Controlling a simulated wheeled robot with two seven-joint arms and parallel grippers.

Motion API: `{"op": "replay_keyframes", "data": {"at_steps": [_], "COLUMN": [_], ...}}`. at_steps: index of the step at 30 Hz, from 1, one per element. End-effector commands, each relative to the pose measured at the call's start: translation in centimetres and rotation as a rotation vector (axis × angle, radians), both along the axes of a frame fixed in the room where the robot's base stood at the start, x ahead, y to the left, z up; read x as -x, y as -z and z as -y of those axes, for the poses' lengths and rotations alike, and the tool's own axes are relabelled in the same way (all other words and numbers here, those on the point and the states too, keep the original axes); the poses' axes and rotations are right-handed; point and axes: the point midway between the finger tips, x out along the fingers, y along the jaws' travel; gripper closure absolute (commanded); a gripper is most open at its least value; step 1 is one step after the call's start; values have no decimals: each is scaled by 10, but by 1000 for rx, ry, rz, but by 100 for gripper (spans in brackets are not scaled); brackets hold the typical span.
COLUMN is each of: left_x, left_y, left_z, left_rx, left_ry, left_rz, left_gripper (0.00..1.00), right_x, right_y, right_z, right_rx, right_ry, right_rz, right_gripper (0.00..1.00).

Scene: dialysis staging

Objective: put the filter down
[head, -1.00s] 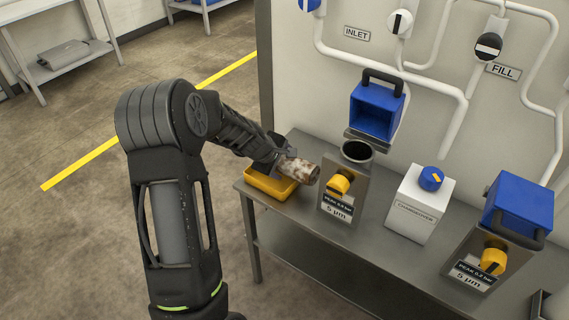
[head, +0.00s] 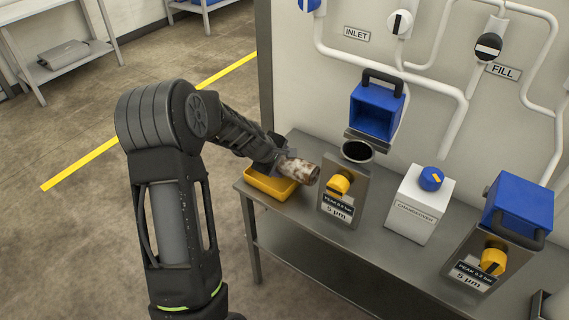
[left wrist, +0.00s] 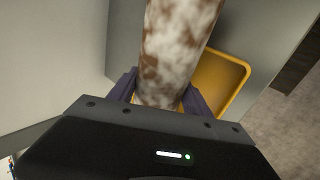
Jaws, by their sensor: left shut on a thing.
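The filter (head: 299,170) is a cylinder mottled brown and white. My left gripper (head: 278,160) is shut on one end of it and holds it over the yellow tray (head: 262,188) at the left end of the steel bench. In the left wrist view the filter (left wrist: 178,45) runs up between the two fingers (left wrist: 160,98), with the yellow tray (left wrist: 238,75) below and to the right. The filter's free end points right, toward the left filter housing. The gripper hides part of the tray. My right gripper is not in view.
The left housing (head: 341,205) has an open round mouth (head: 357,152) and a raised blue lid (head: 377,108). A white Changeover box (head: 418,205) and a second housing (head: 478,265) with a blue lid (head: 520,205) stand to the right. Pipes run along the wall behind.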

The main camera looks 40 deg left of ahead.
Motion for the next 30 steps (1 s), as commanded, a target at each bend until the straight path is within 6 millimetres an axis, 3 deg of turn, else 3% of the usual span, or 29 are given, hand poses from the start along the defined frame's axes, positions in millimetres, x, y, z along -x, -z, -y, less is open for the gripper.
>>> {"op": "replay_keyframes", "data": {"at_steps": [10,24,30], "left_x": [-1,-1,0], "left_y": [-10,-92,-101], "left_z": [0,1,0], "left_rx": [-2,-1,-1], "left_ry": [1,2,1], "left_rz": [3,4,1], "left_gripper": [100,100,100], "right_x": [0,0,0], "right_y": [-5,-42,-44], "right_z": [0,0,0], "right_rx": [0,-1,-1], "right_ry": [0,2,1], "right_rz": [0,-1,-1], "right_gripper": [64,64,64]}}
